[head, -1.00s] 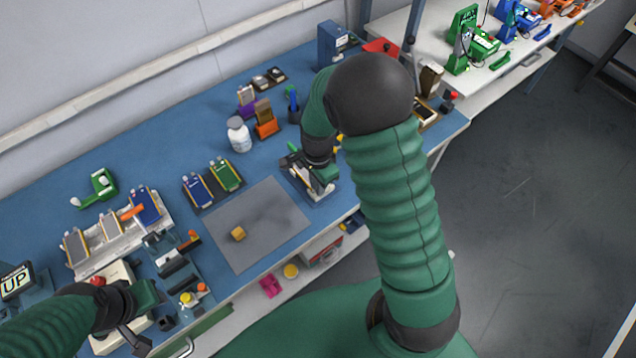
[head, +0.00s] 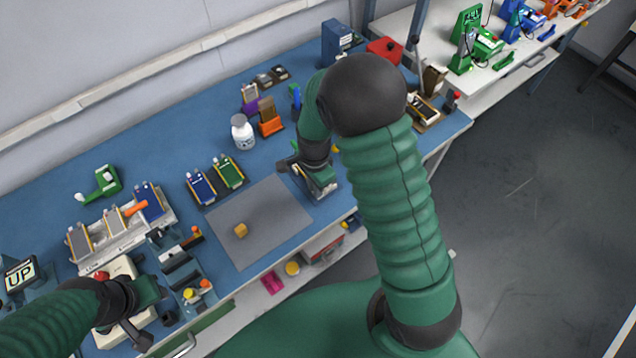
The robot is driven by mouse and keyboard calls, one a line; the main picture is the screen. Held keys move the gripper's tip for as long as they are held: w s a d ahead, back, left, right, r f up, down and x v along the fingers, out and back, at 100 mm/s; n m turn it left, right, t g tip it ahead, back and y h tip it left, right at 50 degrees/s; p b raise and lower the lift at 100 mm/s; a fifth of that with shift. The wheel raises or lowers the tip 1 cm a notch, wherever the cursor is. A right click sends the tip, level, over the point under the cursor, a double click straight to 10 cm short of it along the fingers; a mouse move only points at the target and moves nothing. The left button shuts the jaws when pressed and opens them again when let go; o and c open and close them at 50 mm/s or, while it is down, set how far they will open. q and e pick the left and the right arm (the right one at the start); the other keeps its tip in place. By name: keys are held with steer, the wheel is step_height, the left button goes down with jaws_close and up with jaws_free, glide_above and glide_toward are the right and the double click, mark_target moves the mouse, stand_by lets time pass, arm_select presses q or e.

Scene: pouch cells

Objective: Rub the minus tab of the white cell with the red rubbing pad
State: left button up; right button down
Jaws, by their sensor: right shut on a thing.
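My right gripper (head: 322,186) is low over a small holder (head: 330,189) at the right edge of the grey mat. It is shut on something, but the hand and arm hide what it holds. I cannot make out the red rubbing pad. The white cell and its minus tab do not show clearly; a pale edge shows under the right gripper, but I cannot tell what it is. My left gripper (head: 140,312) is at the lower left, over a cream-coloured device (head: 112,268). Its fingers are too unclear to tell open from shut.
A pale tray (head: 98,258) with several cells is at left. A red box (head: 385,49) is at the back right.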

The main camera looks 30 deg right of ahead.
steer(key=shift+d+f, duration=0.1)
steer(key=shift+d, duration=0.75)
steer(key=shift+a+p, duration=0.4)
steer(key=shift+a, duration=0.4)
steer(key=shift+d, duration=0.65)
steer(key=shift+a+p, duration=0.55)
steer(key=shift+a, duration=0.05)
steer(key=shift+d, duration=0.65)
steer(key=shift+d, duration=0.1)
step_height(320, 180, up, 7)
steer(key=p, duration=0.7)
